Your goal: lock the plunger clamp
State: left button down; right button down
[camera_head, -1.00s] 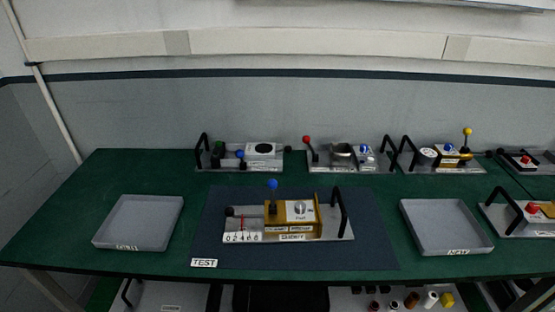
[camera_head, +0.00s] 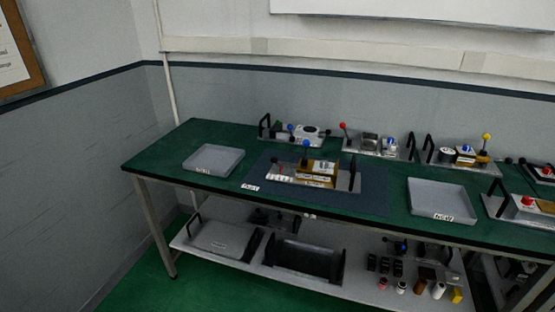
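A fixture with a metal base plate and a gold-brown block (camera_head: 317,172) sits on the dark test mat (camera_head: 372,192) on the green table. A blue-knobbed lever (camera_head: 306,146) stands upright at the block's left side. A small black knob and a white numbered scale (camera_head: 280,173) are at the fixture's left end, and a black handle (camera_head: 353,173) stands at its right end. No part is labelled clearly enough to read as the plunger clamp. Neither of my grippers shows in this view.
A grey tray (camera_head: 214,160) lies left of the mat and another tray (camera_head: 441,200) lies right. Several other fixtures line the table's back, one with a red-knobbed lever (camera_head: 343,128). A lower shelf (camera_head: 340,279) holds black trays and small parts. Green floor shows below.

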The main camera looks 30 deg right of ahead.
aim_at(306, 143)
jog(key=u, duration=0.55)
jog(key=i, duration=0.6)
jog(key=u, duration=0.2)
